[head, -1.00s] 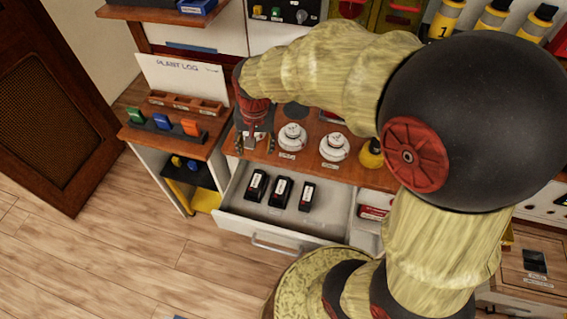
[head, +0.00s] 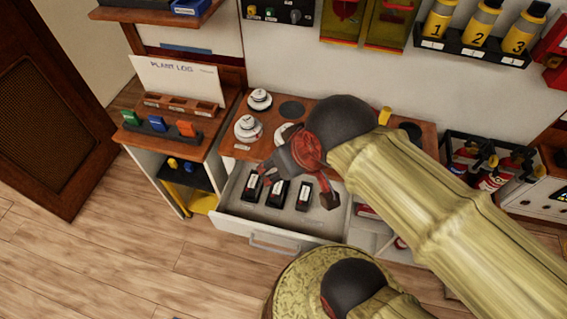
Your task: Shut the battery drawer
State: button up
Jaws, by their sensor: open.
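The battery drawer (head: 226,211) is a white drawer pulled out from under the wooden counter. Three black batteries (head: 277,191) with white labels lie inside it, toward the left. Its light handle (head: 274,245) is on the front panel. My gripper (head: 297,182) hangs over the drawer with its fingers spread, one near the left battery and one right of the batteries. My arm hides part of the drawer's right rear.
The wooden counter (head: 318,105) carries white round pieces (head: 248,128) and a dark disc (head: 291,110). A side shelf with a rack of coloured tags (head: 157,124) stands left. Fire extinguishers (head: 490,175) are at right. The floor (head: 120,250) before the drawer is clear at left.

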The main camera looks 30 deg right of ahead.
aim_at(285, 226)
jog(key=k+j, duration=0.2)
jog(key=k+l+u, duration=0.1)
jog(key=l+u, duration=0.2)
jog(key=k+l+u, duration=0.15)
jog(key=l+u, duration=0.15)
jog(key=k+l+u, duration=0.3)
jog(key=i+j, duration=0.05)
jog(key=i, duration=0.05)
